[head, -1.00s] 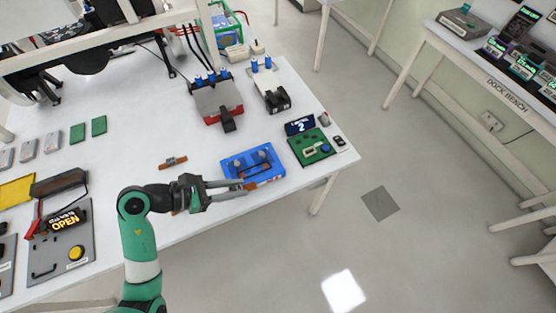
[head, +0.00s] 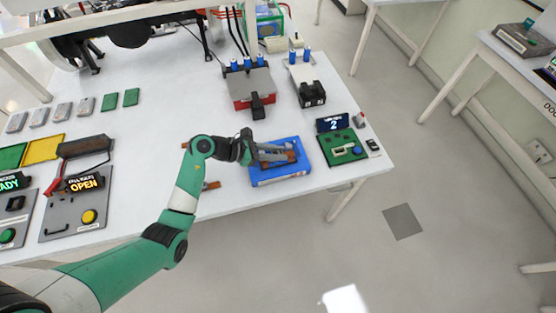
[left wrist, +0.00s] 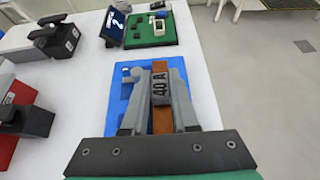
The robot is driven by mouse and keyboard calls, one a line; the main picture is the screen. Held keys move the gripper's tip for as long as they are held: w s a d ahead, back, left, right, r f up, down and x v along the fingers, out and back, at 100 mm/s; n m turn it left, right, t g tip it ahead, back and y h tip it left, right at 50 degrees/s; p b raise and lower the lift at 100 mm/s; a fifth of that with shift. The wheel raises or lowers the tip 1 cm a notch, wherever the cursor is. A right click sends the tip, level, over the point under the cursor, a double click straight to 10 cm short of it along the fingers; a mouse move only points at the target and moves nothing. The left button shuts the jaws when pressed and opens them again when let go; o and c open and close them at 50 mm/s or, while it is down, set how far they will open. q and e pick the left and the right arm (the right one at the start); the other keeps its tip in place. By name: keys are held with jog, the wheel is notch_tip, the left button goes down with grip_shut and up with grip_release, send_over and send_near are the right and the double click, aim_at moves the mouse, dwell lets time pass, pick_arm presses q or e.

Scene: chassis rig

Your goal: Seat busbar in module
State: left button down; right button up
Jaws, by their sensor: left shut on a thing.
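My left gripper (head: 277,153) is over the blue module (head: 275,179), with its jaws shut on a copper-brown busbar. The busbar (left wrist: 161,96) shows between the two grey fingers in the left wrist view, with a dark "40 A" label across its middle. It lies lengthwise along the fingers there. The blue module (left wrist: 123,89) is beneath it, a grey post showing near its far end. The fingers hide much of the module, and I cannot tell whether the busbar touches it. My right gripper is not in view.
A brown bar (head: 211,185) lies on the white table, left of the module. A green board (head: 342,147) with a small display (head: 333,124) stands to the right. A red-and-grey unit (head: 250,88) and a white-and-black unit (head: 307,89) stand behind. The table's front edge is close.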

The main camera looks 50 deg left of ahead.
aim_at(278, 162)
pick_arm(q)
jog(key=shift+w+f, duration=0.25)
jog(key=shift+f, duration=0.1)
jog(key=shift+f+b, duration=0.85)
jog(key=shift+f, duration=0.6)
jog(key=shift+f, duration=0.1)
jog(key=c, duration=0.7)
grip_release()
jog(key=shift+a+r, duration=0.1)
jog(key=shift+r, duration=0.15)
jog(key=p+v, duration=0.3)
jog(key=v, duration=0.8)
jog(key=shift+s+a+r, duration=0.1)
jog(key=shift+s+a, duration=0.05)
jog(key=shift+s, duration=0.25)
